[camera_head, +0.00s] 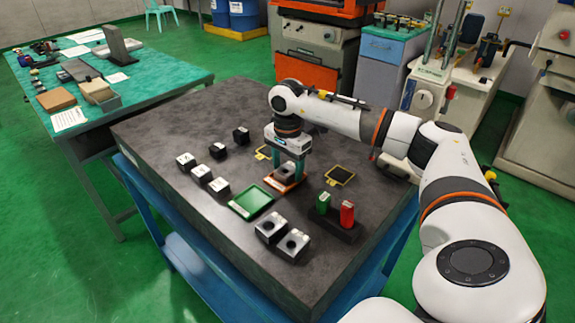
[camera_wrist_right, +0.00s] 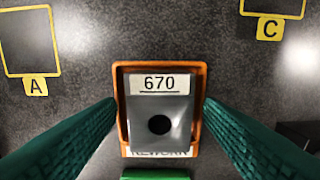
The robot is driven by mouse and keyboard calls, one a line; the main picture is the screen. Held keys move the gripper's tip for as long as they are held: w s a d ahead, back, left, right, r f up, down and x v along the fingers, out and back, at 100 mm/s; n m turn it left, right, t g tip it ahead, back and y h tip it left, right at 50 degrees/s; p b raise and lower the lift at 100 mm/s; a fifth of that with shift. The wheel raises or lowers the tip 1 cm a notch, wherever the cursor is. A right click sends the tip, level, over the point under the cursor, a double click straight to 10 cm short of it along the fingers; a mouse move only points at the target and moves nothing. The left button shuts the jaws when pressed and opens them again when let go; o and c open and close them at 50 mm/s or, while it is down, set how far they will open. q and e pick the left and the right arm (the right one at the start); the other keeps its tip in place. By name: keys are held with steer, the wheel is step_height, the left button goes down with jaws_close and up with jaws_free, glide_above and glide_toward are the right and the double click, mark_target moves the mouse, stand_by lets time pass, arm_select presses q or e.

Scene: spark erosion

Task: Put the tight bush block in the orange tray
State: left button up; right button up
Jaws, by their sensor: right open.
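A grey block labelled 670 with a dark round hole (camera_wrist_right: 160,97) sits within the rim of the orange tray (camera_wrist_right: 120,72). The block (camera_head: 287,169) and the tray (camera_head: 280,187) also show in the head view, under my right gripper (camera_head: 289,166). My right gripper is open, with one green finger on each side of the block; in the wrist view (camera_wrist_right: 160,106) small gaps show between fingers and block. Two similar metal blocks with holes, one (camera_head: 270,228) beside the other (camera_head: 292,245), stand near the front of the table. My left gripper is out of view.
A green tray (camera_head: 238,209) lies left of the orange tray. A dark stand (camera_head: 333,228) holds a green and a red piece. Several small dark blocks stand at the left. Yellow frames marked A (camera_wrist_right: 35,86) and C (camera_wrist_right: 270,29) lie flat behind.

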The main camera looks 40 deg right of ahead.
step_height(320, 180, up, 12)
steer(key=b, duration=0.1)
steer(key=shift+r+b, duration=0.15)
steer(key=shift+b, duration=0.15)
stand_by(0.6)
